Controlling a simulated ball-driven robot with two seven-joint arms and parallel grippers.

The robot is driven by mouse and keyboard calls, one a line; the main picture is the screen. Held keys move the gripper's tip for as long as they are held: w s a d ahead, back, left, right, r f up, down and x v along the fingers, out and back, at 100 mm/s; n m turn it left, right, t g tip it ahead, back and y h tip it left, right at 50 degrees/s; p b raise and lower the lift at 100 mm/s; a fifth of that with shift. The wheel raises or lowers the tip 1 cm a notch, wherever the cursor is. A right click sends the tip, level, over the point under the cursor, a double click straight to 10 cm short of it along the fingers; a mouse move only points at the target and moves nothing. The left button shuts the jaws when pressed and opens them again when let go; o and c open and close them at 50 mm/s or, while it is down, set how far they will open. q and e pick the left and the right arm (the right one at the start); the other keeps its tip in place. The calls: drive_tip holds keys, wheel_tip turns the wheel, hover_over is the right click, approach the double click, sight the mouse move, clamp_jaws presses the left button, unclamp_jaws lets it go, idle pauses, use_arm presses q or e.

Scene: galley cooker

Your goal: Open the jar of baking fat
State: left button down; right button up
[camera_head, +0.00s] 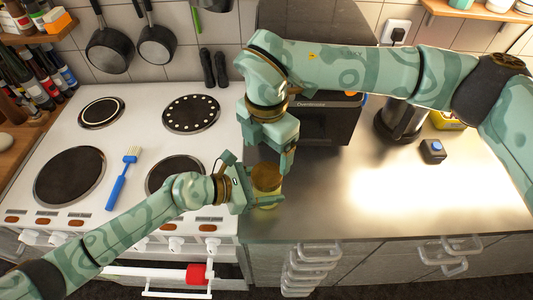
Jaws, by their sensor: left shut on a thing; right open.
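The jar of baking fat (265,200) stands on the steel counter near its front left edge, beside the cooker. It has a brown-gold lid (266,177) on top. My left gripper (266,200) is shut on the jar's body from the left. My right gripper (284,163) comes down from above and is open, close over the lid's right side. Whether its fingers touch the lid cannot be told. Part of the jar is hidden by my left gripper.
The white cooker (140,112) with round hotplates is at left, with a blue brush (123,178) on it. A dark oven (325,120) stands behind the jar. A kettle (398,122) and a small dark box with a blue button (433,151) are at right. The right counter front is clear.

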sight(267, 173)
wheel_tip(267, 173, down, 8)
drive_tip(key=shift+r, duration=0.15)
drive_tip(key=shift+c, duration=0.3)
drive_tip(key=c, duration=0.9)
drive_tip(key=n, duration=0.3)
drive_tip(key=shift+c, duration=0.3)
